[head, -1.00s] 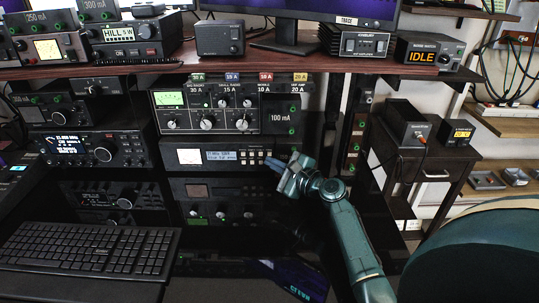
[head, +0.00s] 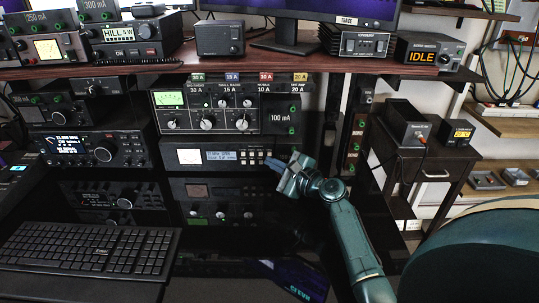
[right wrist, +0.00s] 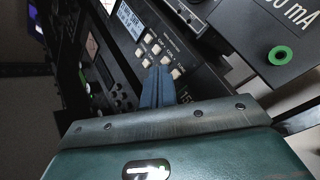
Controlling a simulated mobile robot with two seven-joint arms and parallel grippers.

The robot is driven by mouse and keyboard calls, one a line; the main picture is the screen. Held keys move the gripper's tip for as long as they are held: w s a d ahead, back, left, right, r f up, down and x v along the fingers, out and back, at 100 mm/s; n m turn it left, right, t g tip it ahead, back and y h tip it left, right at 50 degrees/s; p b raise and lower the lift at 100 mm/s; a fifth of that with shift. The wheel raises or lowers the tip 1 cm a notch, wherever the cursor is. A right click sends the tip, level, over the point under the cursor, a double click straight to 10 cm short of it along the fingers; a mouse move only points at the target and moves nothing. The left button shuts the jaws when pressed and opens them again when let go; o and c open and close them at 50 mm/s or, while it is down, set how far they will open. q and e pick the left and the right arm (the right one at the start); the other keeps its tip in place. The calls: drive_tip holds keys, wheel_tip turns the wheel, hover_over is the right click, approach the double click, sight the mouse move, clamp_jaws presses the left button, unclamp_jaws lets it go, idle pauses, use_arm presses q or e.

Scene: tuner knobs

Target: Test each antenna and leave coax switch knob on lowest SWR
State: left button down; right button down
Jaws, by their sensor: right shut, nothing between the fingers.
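My right gripper (head: 279,167) is shut and empty, its fingertips close to the button area of a black tuner unit (head: 215,146) with a lit blue display (head: 222,155) and a white meter (head: 189,157). In the right wrist view the closed blue fingers (right wrist: 158,75) point at the unit's small pale buttons (right wrist: 156,45); I cannot tell whether they touch. An orange-lit box reading IDLE (head: 421,57) stands on the shelf at the right. I cannot make out a coax switch knob for certain. My left gripper is not in view.
A keyboard (head: 88,256) lies at the front left. Radios (head: 98,149) fill the left of the rack. A wooden shelf (head: 150,68) runs above. A side table (head: 440,167) with two boxes stands at the right.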

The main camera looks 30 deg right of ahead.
drive_tip(key=shift+w, duration=0.1)
drive_tip(key=shift+w+d, duration=0.25)
drive_tip(key=shift+w, duration=0.05)
drive_tip(key=shift+w+d+b, duration=0.15)
drive_tip(key=shift+w+b, duration=0.15)
idle(0.7)
drive_tip(key=shift+s, duration=0.1)
drive_tip(key=shift+s+a+p, duration=0.25)
drive_tip(key=shift+s+p, duration=0.1)
drive_tip(key=shift+p, duration=0.05)
drive_tip(key=shift+s+a, duration=0.1)
drive_tip(key=shift+s, duration=0.15)
drive_tip(key=shift+s+a+p, duration=0.55)
drive_tip(key=shift+s, duration=0.25)
drive_tip(key=shift+s+a+p, duration=0.5)
drive_tip(key=shift+s, duration=0.3)
drive_tip(key=shift+s+a, duration=0.3)
drive_tip(key=shift+s, duration=0.2)
